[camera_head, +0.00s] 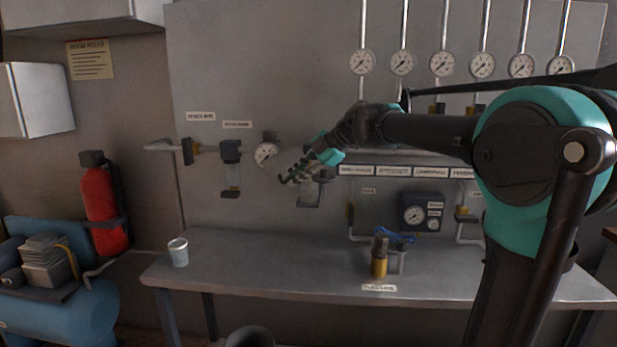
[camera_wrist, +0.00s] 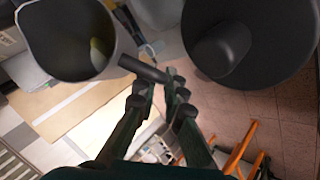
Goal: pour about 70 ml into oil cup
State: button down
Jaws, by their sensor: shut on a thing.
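My gripper (camera_head: 298,174) is raised in front of the grey wall panel, above the bench. In the wrist view its fingers (camera_wrist: 158,88) are closed around the dark handle of a grey, lipped jug (camera_wrist: 42,52). A small yellowish patch (camera_wrist: 98,50) shows inside the jug. A pale, glassy shape shows by the gripper in the head view; I cannot tell whether it is the jug or a wall fitting. A small pale cup (camera_head: 178,254) stands upright at the bench's left end, well below and left of my gripper. I cannot read any oil cup label.
The grey bench (camera_head: 275,270) is mostly clear between the cup and a brass-coloured cylinder (camera_head: 379,262). Wall fittings and a gauge (camera_head: 266,154) lie close to my gripper. A red extinguisher (camera_head: 102,205) hangs left. A dark round container (camera_wrist: 285,55) shows in the wrist view.

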jog(key=shift+a+r+y, duration=0.1)
jog(key=shift+r+y, duration=0.2)
jog(key=shift+y, duration=0.5)
dwell(0.4)
jog(key=shift+a+f+y, duration=0.15)
jog(key=shift+f+y, duration=0.2)
jog(key=shift+y, duration=0.55)
dwell(1.6)
jog(key=shift+r+y, duration=0.1)
jog(key=shift+y, duration=0.2)
dwell(0.7)
jog(key=shift+n+h, duration=0.3)
jog(key=shift+h, duration=1.4)
jog(key=shift+d+f+h, duration=0.2)
jog(key=shift+f+h, duration=0.2)
jog(key=shift+h, duration=0.7)
jog(key=shift+r, duration=0.1)
